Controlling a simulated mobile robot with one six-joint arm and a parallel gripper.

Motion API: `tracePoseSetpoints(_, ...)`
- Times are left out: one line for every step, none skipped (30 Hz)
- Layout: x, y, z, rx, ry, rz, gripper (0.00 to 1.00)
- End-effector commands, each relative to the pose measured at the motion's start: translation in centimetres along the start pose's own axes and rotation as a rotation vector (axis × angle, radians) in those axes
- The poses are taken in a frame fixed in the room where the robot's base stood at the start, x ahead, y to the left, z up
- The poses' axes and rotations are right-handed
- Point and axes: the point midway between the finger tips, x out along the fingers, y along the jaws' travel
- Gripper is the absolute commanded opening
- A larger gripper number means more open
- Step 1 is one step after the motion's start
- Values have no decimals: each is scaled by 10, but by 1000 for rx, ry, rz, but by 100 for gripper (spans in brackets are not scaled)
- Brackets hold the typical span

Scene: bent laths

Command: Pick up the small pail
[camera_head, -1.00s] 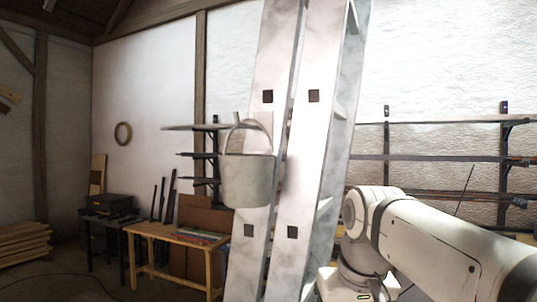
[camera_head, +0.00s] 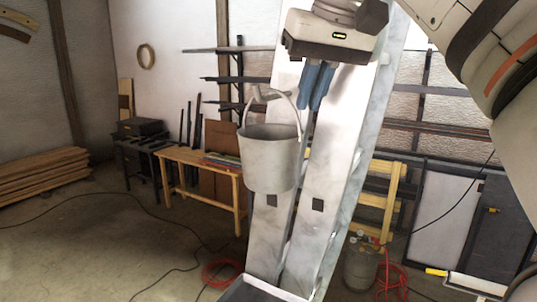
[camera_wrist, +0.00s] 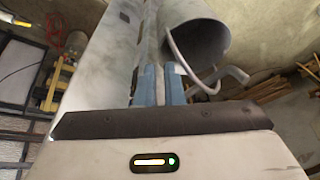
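The small pail (camera_head: 268,160) is grey metal and hangs upright by its raised wire handle from a peg on the tall pale slanted post, at the middle of the head view. In the wrist view the pail (camera_wrist: 203,40) shows its open mouth at the upper right, with its curved handle and the grey peg (camera_wrist: 232,76) beside it. My gripper (camera_head: 316,104) points down just right of the handle's top, apart from it in the picture. Its two blue fingers (camera_wrist: 158,84) stand a narrow gap apart with nothing seen between them.
The tall post (camera_head: 330,180) stands close behind the pail and fingers. A wooden table (camera_head: 200,160) is behind at left, with stacked boards (camera_head: 40,172) farther left. A gas cylinder (camera_head: 362,265) and red hose are at lower right. Cables cross the open floor.

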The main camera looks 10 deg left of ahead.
Motion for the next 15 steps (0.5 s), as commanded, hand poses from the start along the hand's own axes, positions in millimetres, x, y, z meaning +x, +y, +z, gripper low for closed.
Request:
tracePoseSetpoints(3,1,0,3,-1,1,8)
tracePoseSetpoints(5,2,0,4,-2,2,8)
tracePoseSetpoints(9,2,0,6,-2,3,8)
tracePoseSetpoints(12,3,-1,7,-2,3,8)
tracePoseSetpoints(16,3,-1,7,-2,3,8)
tracePoseSetpoints(22,3,-2,8,-2,4,8)
tracePoseSetpoints(26,3,-2,9,-3,4,8)
tracePoseSetpoints(31,3,-3,9,-2,4,8)
tracePoseSetpoints(36,3,-3,10,-2,5,8)
tracePoseSetpoints(39,4,-3,10,-1,5,8)
tracePoseSetpoints(43,4,-3,11,-2,5,8)
tracePoseSetpoints(46,4,-3,11,-1,5,8)
tracePoseSetpoints(49,4,-3,11,0,6,8)
tracePoseSetpoints(50,4,-3,12,0,6,8)
tracePoseSetpoints(52,5,-3,12,0,6,8)
